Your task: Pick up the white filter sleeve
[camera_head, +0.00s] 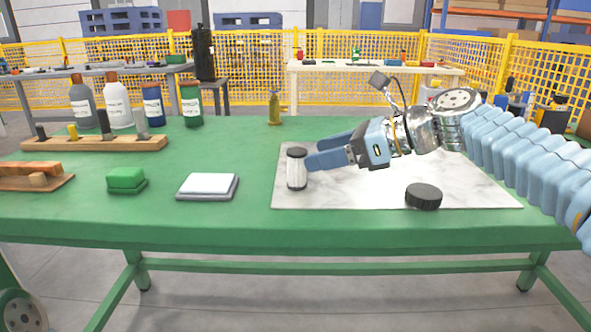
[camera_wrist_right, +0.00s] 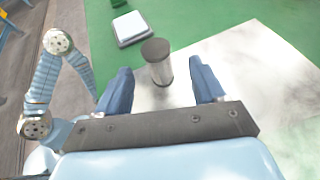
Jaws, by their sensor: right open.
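The white filter sleeve (camera_head: 297,174) is an upright white cylinder with dark ends. It stands near the left edge of a white marbled mat (camera_head: 350,199) on the green table. My right gripper (camera_head: 311,154) is low over the mat, just right of the sleeve, with its fingers pointing left at it. In the right wrist view the sleeve (camera_wrist_right: 162,72) stands ahead, in line with the gap between the open fingers (camera_wrist_right: 161,80). Nothing is held. The exact gap between fingertips and sleeve is hard to tell. My left gripper is not in view.
A round black cap (camera_head: 423,197) lies on the mat below my right arm. A white pad (camera_head: 207,186) and a green block (camera_head: 126,179) lie to the left. Several bottles (camera_head: 117,106) and a wooden rack (camera_head: 95,144) stand at the back left. The table's front strip is clear.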

